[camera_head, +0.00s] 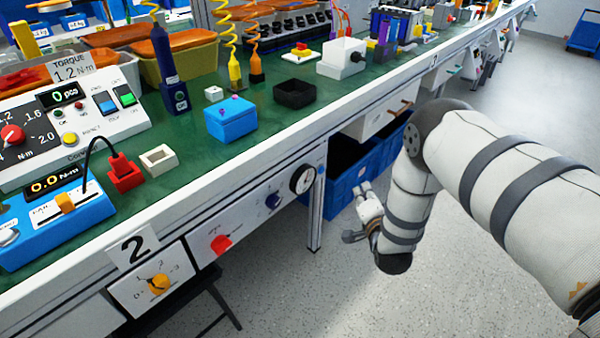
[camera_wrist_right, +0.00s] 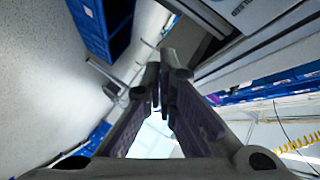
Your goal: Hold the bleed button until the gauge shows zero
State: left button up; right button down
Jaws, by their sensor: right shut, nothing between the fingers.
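The gauge (camera_head: 302,179), a round white dial with a black rim, is on the bench's front panel near its right end. The needle is too small to read. A small blue spot (camera_head: 322,170) sits right of the gauge; I cannot tell whether it is the bleed button. My right gripper (camera_head: 363,190) is in front of the bench, right of the gauge and apart from the panel. In the right wrist view its fingers (camera_wrist_right: 162,84) come together, shut and empty. A label ending in "BLEED" shows at that view's top right. My left gripper is out of view.
Blue crates (camera_head: 345,190) stand under the bench behind my right gripper. A dark stool (camera_head: 190,305) is at the lower left. Floor in front is clear.

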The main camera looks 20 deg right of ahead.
aim_at(321, 170)
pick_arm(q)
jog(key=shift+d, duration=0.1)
pick_arm(e)
jog(key=shift+w+d+r, duration=0.1)
jog(key=shift+d, duration=0.05)
